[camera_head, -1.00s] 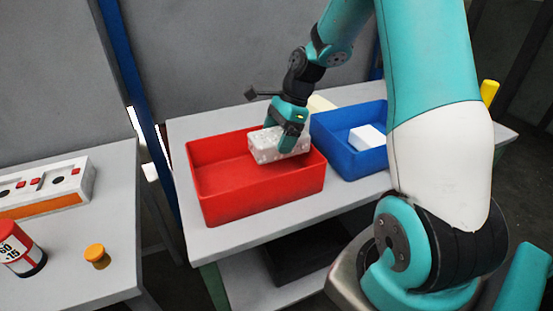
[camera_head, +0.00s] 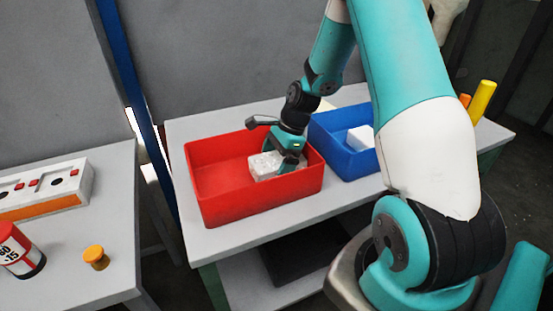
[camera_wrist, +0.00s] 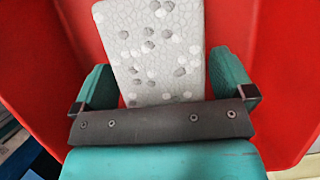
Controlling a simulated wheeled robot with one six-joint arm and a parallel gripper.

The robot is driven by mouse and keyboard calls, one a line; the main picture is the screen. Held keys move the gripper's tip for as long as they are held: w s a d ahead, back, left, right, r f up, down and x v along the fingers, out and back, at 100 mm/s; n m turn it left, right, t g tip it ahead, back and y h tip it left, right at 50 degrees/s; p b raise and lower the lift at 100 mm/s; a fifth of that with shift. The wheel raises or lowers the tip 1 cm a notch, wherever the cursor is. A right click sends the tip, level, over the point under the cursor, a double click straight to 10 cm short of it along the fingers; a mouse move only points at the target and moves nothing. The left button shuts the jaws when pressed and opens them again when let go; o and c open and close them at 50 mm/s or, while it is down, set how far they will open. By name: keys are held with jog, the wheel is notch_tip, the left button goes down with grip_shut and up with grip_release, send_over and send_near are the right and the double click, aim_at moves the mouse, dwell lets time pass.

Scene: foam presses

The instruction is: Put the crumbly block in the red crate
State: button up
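The crumbly block (camera_head: 262,168) is pale grey-white with grey and white specks. It is down inside the red crate (camera_head: 245,208), toward its right side. My gripper (camera_head: 286,163) reaches into the crate from above with its fingers on either side of the block's right end.
A blue crate (camera_head: 345,160) with a white block (camera_head: 361,138) stands just right of the red crate on the grey table (camera_head: 230,238). A second table at left holds a control box (camera_head: 45,192), a red-and-white can (camera_head: 18,250) and a yellow-orange knob (camera_head: 96,257).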

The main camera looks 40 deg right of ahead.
jog(key=v, duration=1.2)
jog(key=s+a+r+n, duration=0.35)
jog(key=a+n, duration=0.35)
jog(key=a, duration=0.3)
jog(key=s+a+r+n, duration=0.3)
jog(key=s+a+n, duration=0.1)
jog(key=a+n, duration=0.5)
jog(key=s+a+r+n+g, duration=0.1)
jog(key=s+a+n, duration=0.8)
jog(key=s+n, duration=0.3)
jog(key=shift+s+a+r+b, duration=0.3)
jog(key=shift+s+b, duration=0.1)
jog(key=shift+s, duration=0.2)
